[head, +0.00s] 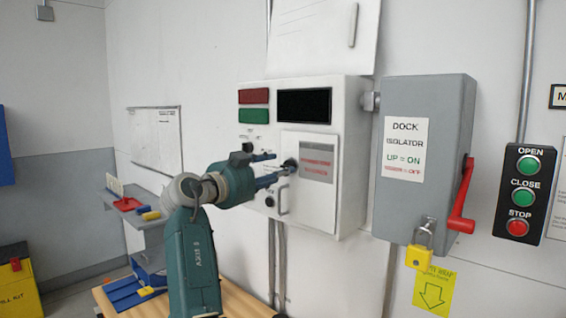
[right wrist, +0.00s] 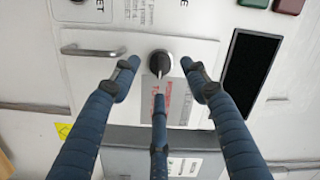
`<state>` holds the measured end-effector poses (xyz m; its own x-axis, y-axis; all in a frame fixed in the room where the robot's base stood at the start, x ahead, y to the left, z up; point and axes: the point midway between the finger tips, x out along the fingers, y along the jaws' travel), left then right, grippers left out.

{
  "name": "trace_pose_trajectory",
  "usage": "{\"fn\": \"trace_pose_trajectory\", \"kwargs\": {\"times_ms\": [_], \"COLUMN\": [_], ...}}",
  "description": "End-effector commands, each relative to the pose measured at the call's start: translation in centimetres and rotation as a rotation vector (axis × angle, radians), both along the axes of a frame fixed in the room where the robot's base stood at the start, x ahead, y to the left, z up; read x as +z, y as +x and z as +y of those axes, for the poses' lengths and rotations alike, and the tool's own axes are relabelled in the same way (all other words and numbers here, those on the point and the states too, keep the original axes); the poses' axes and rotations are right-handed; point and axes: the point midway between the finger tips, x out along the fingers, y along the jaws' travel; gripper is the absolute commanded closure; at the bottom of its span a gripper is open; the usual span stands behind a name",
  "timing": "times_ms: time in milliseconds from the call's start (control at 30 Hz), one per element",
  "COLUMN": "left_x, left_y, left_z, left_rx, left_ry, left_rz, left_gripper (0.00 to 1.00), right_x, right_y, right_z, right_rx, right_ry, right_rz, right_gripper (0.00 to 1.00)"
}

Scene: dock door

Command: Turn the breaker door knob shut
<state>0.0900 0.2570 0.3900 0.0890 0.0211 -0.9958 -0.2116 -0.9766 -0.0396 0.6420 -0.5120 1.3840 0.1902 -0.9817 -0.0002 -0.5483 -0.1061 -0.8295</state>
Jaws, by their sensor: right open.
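The breaker door (head: 312,213) is a white panel on the white control box (head: 352,140), and it looks flush with the box. Its dark round knob (head: 291,165) sits near the left edge of the door. In the right wrist view the knob (right wrist: 160,63) shows a pale pointer line. My right gripper (head: 278,166) is open and empty in front of the knob. In the right wrist view, two fingers of the right gripper (right wrist: 161,72) flank the knob and a third points at it from below; contact cannot be told. My left gripper is out of view.
A grey dock isolator box (head: 424,160) with a red lever (head: 463,200) and yellow padlock (head: 419,256) is right of the control box. A door handle (head: 283,200) is below the knob. A wooden surface (head: 245,306) and a grey shelf (head: 140,215) are low at left.

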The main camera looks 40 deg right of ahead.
Motion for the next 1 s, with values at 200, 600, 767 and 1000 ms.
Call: {"fn": "trace_pose_trajectory", "kwargs": {"times_ms": [200, 600, 767, 1000], "left_x": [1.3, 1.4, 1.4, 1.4], "left_y": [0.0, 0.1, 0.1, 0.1], "left_z": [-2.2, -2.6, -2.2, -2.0], "left_rx": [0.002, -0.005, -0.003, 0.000], "left_ry": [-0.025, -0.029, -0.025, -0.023], "left_rz": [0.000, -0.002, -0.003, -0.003], "left_gripper": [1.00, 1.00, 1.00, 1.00], "right_x": [0.2, -0.1, 0.0, -0.1], "right_y": [0.5, 0.7, 0.7, 0.7], "right_z": [-2.8, -3.4, -3.4, -3.4], "right_rx": [0.000, 0.001, 0.001, 0.002], "right_ry": [0.000, 0.000, 0.000, 0.001], "right_rz": [0.002, 0.001, 0.001, 0.003], "right_gripper": [0.55, 0.57, 0.89, 1.00]}}
